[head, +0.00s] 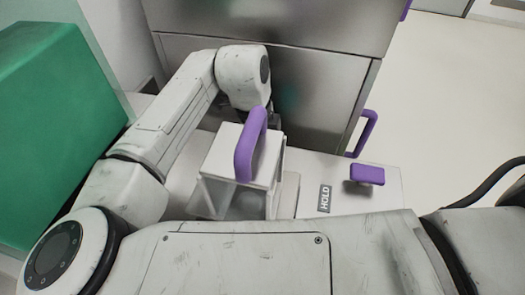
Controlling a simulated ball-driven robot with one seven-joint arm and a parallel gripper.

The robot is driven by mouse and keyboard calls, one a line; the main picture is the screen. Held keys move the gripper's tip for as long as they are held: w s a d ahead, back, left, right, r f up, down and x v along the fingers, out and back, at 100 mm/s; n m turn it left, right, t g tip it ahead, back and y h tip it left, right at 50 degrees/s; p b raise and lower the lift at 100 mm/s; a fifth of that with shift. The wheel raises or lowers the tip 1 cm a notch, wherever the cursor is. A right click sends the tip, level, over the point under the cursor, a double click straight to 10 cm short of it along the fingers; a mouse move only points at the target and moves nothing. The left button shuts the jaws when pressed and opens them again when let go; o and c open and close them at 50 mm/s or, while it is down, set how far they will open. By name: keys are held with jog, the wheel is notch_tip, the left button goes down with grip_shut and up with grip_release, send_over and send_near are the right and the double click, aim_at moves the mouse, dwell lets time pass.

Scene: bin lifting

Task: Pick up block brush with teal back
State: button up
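I cannot make out a block brush with a teal back in the head view. A faint teal smudge shows on the steel front, too blurred to name. My gripper (275,122) points down at the far side of a white box (223,190) with clear sides. The box's purple handle (247,150) and my own wrist hide most of the gripper. I cannot see its fingertips, whether it is open, or whether it touches anything. A pale rounded shape shows dimly inside the box.
A white surface holds the box, a HOLD label (325,198) and a purple knob (367,175). A steel cabinet (320,90) with a purple side handle (366,132) stands behind. A large green block (55,130) fills the left. Open pale floor (450,110) lies right.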

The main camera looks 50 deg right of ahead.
jog(key=c, duration=0.9)
jog(key=shift+o, duration=0.2)
jog(key=shift+r, duration=0.15)
notch_tip(320, 180, up, 10)
jog(key=p, duration=0.8)
jog(key=shift+r, duration=0.1)
jog(key=o, duration=0.5)
jog(key=c, duration=0.3)
